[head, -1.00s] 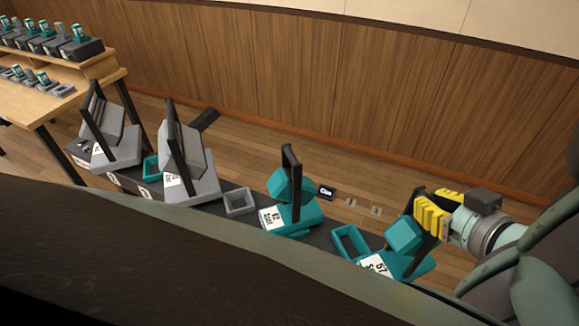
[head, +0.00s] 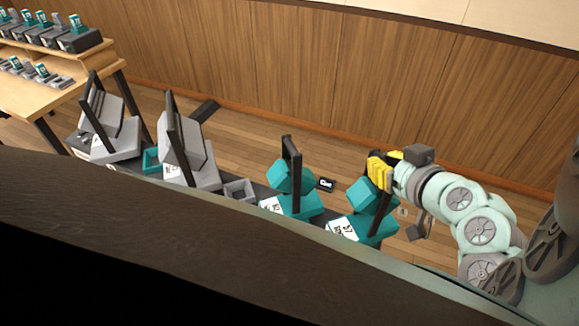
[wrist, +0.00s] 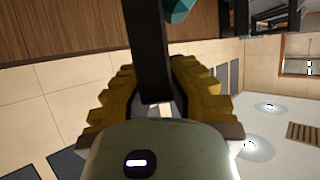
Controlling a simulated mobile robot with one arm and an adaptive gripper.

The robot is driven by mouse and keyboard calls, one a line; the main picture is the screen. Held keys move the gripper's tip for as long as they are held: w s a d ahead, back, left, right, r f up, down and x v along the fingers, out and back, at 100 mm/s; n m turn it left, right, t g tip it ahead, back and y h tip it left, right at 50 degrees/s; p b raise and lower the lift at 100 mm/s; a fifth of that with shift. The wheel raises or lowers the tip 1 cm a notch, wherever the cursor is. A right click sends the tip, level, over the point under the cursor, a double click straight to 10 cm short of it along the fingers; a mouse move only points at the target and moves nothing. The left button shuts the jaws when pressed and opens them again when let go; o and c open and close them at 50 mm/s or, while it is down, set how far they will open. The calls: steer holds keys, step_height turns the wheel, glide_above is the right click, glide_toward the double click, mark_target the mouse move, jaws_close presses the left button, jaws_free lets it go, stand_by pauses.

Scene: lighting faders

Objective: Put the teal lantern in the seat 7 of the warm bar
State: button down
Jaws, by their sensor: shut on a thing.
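My gripper (head: 378,170), with yellow fingers, is shut on the black upright handle of a teal lantern (head: 368,226) with a white label. In the wrist view, the dark handle (wrist: 148,45) lies between the yellow fingers (wrist: 154,85), and a bit of teal shows at the top. The lantern is upright over the right part of the dark bar. I cannot tell whether its base touches the bar; its underside and any seat below it are hidden. Another teal lantern (head: 291,178) stands just left of it, with a small gap. Seat numbers are not readable.
Two grey lanterns (head: 186,150) (head: 113,130) stand further left on the bar. An empty grey seat frame (head: 240,190) and a teal frame (head: 151,160) lie between lanterns. A wooden desk (head: 55,80) with control units stands far left.

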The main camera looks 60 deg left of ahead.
mark_target(370, 178)
steer(key=shift+s+a+r, duration=0.1)
steer(key=shift+a+r, duration=0.1)
steer(key=shift+a, duration=0.55)
steer(key=shift+s+a+f+p, duration=0.1)
steer(key=shift+a+f+p, duration=0.15)
steer(key=shift+a+p, duration=0.25)
steer(key=shift+f+p, duration=0.45)
steer(key=shift+f, duration=1.2)
steer(key=c, duration=1.1)
jaws_free()
steer(key=shift+c, duration=0.2)
steer(key=shift+d, duration=0.1)
